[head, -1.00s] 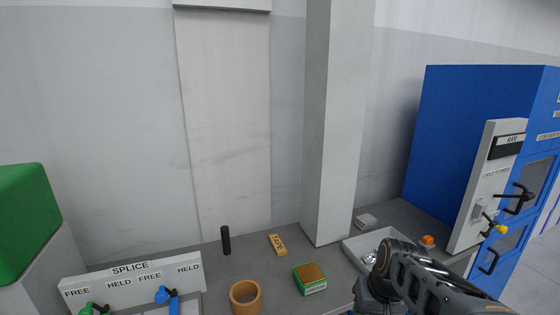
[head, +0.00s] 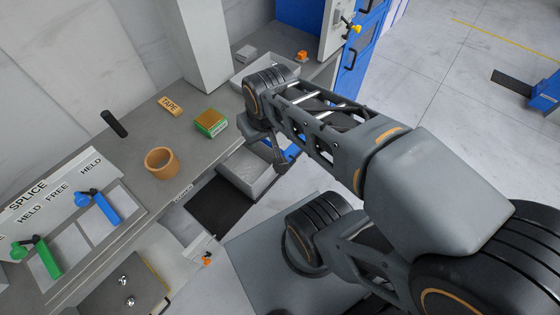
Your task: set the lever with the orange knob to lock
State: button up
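In the head view a small orange knob (head: 207,260) shows low at the front of the bench, beside a pale panel. Its lever arm is too small to make out, and I cannot read a lock marking or tell its setting. My gripper (head: 277,157) hangs from the end of my arm near the bench's front edge, up and to the right of the orange knob and apart from it. The gripper is small and partly hidden by my wrist, so its finger opening does not show.
The bench (head: 165,196) carries a SPLICE panel (head: 50,188) with green and blue levers, a cork-coloured cup (head: 160,161), a green box (head: 211,122) and an orange block (head: 302,56). A grey bin (head: 251,174) juts out below. A blue cabinet (head: 362,55) with a yellow knob (head: 355,29) stands behind.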

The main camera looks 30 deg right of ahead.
aim_at(208, 261)
jog(key=u, duration=0.15)
jog(key=k, duration=0.65)
jog(key=u, duration=1.2)
jog(key=i, duration=0.4)
jog(key=z, duration=0.2)
jog(key=k, duration=0.65)
jog(key=u, duration=0.25)
jog(key=i, duration=0.4)
jog(key=u, duration=0.9)
jog(key=i, duration=0.75)
jog(key=u, duration=0.2)
